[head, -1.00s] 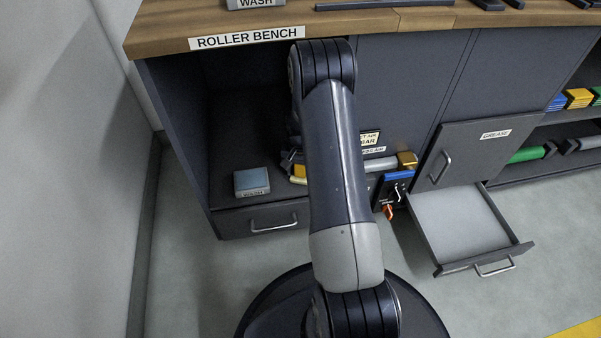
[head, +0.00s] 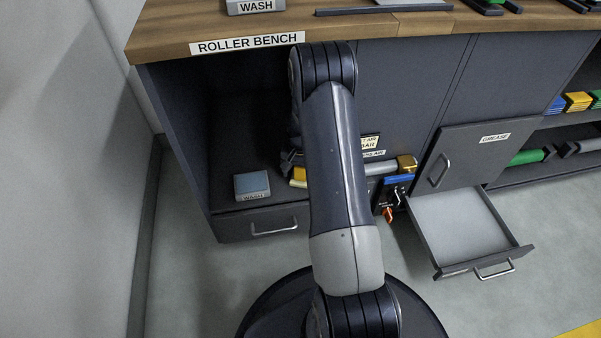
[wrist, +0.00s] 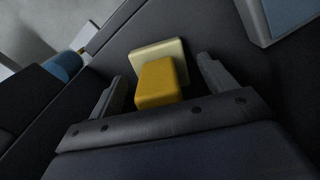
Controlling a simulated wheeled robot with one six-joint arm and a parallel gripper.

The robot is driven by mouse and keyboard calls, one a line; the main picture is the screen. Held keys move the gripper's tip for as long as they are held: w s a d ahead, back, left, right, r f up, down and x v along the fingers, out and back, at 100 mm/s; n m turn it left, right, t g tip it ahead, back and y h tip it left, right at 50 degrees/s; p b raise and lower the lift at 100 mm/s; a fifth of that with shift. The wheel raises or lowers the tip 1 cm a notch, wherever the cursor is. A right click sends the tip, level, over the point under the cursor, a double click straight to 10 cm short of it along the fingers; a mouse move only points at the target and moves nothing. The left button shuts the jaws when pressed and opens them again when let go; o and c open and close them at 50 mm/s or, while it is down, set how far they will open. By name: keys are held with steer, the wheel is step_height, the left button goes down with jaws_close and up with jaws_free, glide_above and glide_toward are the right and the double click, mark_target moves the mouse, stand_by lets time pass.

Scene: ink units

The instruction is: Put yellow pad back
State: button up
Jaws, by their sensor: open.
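A yellow block, likely the yellow pad (wrist: 158,86), lies against a pale cream plate (wrist: 168,54) in the wrist view. In the head view, yellow (head: 299,174) and a cream edge show inside the open bench bay, partly hidden by my arm. My gripper (wrist: 162,70) is open, with one finger on each side of the yellow block and visible gaps between. Whether either finger touches it cannot be told. In the head view my gripper is mostly hidden behind my arm.
A blue-grey block labelled WASH (head: 252,186) sits left in the bay; its edge shows in the wrist view (wrist: 285,18). A shut drawer (head: 274,228) is below. Right of my arm are a grey cylinder (head: 381,169) and an open, empty drawer (head: 458,225).

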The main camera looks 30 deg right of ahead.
step_height(320, 180, up, 11)
steer(key=p, duration=0.4)
steer(key=shift+r, duration=0.2)
steer(key=shift+s+f, duration=0.1)
